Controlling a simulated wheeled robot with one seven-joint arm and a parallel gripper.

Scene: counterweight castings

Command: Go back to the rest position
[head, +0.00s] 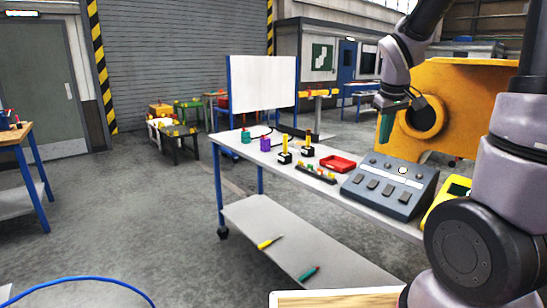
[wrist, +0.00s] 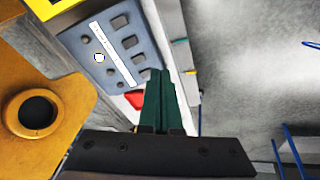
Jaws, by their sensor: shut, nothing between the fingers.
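My gripper (head: 386,127) hangs in the air above the right part of the workbench (head: 333,193) in the head view, its green fingers pointing down. In the wrist view the green fingers of my gripper (wrist: 161,78) lie together, shut with nothing between them. A grey control box (head: 390,186) with several dark buttons and one lit round lamp stands on the bench below the gripper. The same control box (wrist: 112,45) fills the upper middle of the wrist view. The fingers are apart from everything on the bench.
A red tray (head: 338,163), a purple block (head: 265,145) and small black-and-yellow parts (head: 284,152) stand on the bench left of the control box. A yellow device (head: 437,212) is at its right. A large orange machine (head: 470,95) stands behind.

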